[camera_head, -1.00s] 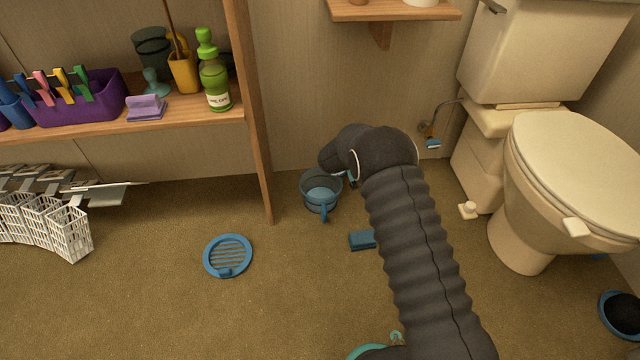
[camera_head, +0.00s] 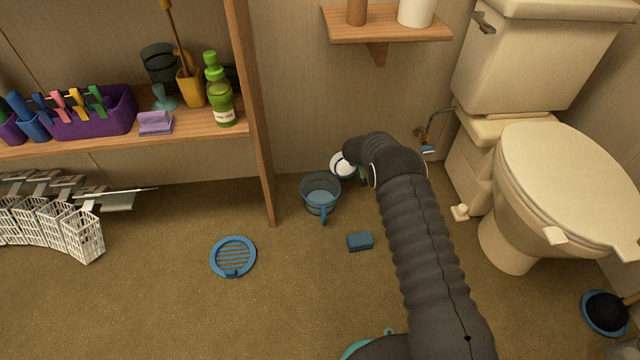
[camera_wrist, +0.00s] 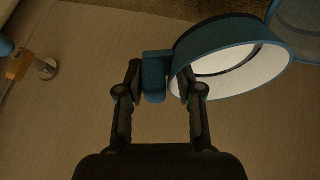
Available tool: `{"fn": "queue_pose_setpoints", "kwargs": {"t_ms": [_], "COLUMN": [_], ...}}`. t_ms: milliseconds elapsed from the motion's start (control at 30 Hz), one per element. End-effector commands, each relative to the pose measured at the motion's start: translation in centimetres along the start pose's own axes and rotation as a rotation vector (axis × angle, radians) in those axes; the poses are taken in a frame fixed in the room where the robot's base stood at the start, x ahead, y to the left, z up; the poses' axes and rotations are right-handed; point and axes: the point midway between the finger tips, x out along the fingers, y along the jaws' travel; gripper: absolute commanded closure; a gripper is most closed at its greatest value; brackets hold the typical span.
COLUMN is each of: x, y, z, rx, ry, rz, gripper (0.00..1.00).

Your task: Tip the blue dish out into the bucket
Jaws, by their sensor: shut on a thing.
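The blue dish (camera_wrist: 230,55) has a blue outer wall and a pale inside. In the wrist view my gripper (camera_wrist: 155,82) is shut on its blue handle block (camera_wrist: 154,77). In the head view the dish (camera_head: 343,165) is partly hidden by my arm, tilted, its white inside showing to the camera. Any contents are not clear. The bucket (camera_head: 320,187), translucent blue-grey with a blue handle, stands upright on the floor just below and left of the dish in the picture. Part of the bucket (camera_wrist: 298,28) shows at the wrist view's upper right.
A wooden shelf unit (camera_head: 255,130) stands left of the bucket, and a small wall shelf (camera_head: 385,25) hangs above. The toilet (camera_head: 540,170) is on the right. A blue sponge (camera_head: 360,241) and round blue grate (camera_head: 233,257) lie on otherwise open floor.

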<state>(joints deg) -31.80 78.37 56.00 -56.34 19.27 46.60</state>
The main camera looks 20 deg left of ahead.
Motion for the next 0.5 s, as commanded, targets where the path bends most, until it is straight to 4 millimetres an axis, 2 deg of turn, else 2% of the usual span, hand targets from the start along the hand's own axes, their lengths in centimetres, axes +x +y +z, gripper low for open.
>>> {"fn": "queue_pose_setpoints", "kwargs": {"t_ms": [500], "x": [1.6], "y": [0.8], "z": [0.1], "rx": [0.031], "ry": [-0.045], "rz": [-0.063], "gripper": [1.0]}}
